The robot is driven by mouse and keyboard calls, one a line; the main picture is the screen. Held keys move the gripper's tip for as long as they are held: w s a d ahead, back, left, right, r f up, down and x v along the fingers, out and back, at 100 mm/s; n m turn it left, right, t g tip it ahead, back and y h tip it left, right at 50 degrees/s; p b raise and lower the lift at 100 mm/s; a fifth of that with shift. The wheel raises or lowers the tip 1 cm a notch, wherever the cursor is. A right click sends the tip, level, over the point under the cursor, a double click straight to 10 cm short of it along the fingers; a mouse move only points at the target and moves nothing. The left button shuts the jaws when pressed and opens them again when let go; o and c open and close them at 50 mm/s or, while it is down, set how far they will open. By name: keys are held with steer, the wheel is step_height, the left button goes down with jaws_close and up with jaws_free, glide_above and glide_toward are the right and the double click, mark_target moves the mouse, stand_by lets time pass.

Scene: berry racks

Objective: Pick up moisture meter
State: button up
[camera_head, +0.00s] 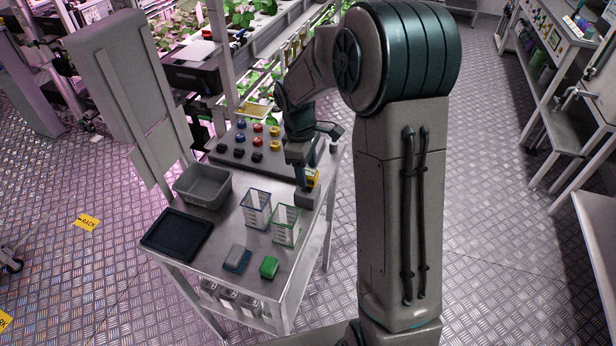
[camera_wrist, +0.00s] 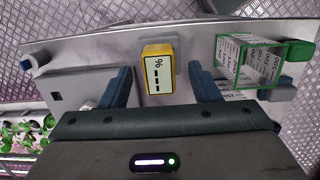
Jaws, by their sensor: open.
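The moisture meter (camera_wrist: 158,74) is a small yellow device with a pale display face. In the wrist view it lies between the two blue fingers of my gripper (camera_wrist: 161,88), with a visible gap on each side. A grey base or holder sits behind its far end. My gripper is open, pointing down at the meter.
A blue-grey block (camera_head: 237,258) and a green block (camera_head: 269,267) lie in front. A button panel (camera_head: 227,158) is behind.

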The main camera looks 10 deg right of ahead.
steer(key=shift+d+f, duration=0.1)
steer(key=shift+f, duration=0.8)
steer(key=c, duration=1.1)
steer(key=shift+r, duration=0.1)
steer(key=shift+r, duration=0.5)
step_height(320, 180, up, 3)
steer(key=shift+f+b, duration=0.2)
steer(key=shift+b, duration=0.25)
steer(key=s+r+b, duration=0.2)
steer(key=s+r, duration=0.5)
steer(key=s, duration=0.4)
steer(key=shift+s, duration=0.4)
